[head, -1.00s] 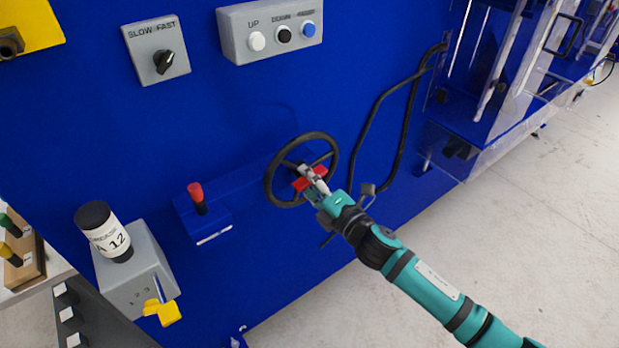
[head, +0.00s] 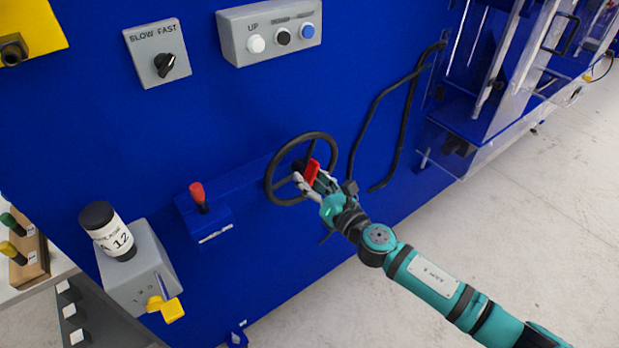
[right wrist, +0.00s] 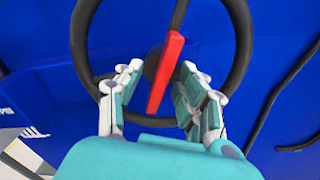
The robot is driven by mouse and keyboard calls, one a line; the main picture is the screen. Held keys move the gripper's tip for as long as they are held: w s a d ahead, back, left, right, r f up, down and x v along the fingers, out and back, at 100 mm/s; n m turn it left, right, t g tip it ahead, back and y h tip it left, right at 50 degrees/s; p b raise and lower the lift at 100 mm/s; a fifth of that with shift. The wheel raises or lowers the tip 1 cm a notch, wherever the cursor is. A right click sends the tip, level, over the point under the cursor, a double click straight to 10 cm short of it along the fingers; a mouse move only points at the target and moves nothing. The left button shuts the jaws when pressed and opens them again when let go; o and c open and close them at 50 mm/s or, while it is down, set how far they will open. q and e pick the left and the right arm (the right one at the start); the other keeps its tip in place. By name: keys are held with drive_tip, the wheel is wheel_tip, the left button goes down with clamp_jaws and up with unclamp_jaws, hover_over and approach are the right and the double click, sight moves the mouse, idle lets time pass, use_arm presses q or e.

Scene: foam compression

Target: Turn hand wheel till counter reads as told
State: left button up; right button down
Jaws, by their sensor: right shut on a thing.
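The black hand wheel (head: 270,182) is mounted on the blue machine panel, right of centre in the head view. Its rim and spokes also show in the right wrist view (right wrist: 245,60). A red bar (head: 312,171) crosses its hub; in the right wrist view this bar (right wrist: 166,72) stands nearly upright, slightly tilted. My right gripper (right wrist: 160,82) is shut at the wheel's hub, with fingers on both sides of the red bar. Exact finger contact is hard to see. No counter reading is visible in these views. My left gripper is out of view.
A SLOW/FAST switch box (head: 157,54) and a button box (head: 270,32) sit above. A red-knobbed lever (head: 198,195) is left of the wheel. Black cables (head: 376,110) hang to the right.

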drive_tip(key=shift+d+f+n+p, duration=0.15)
drive_tip(key=shift+n+p, duration=0.2)
drive_tip(key=shift+n, duration=1.75)
drive_tip(key=c, duration=0.9)
unclamp_jaws()
drive_tip(key=shift+o, duration=0.2)
drive_tip(key=v, duration=1.2)
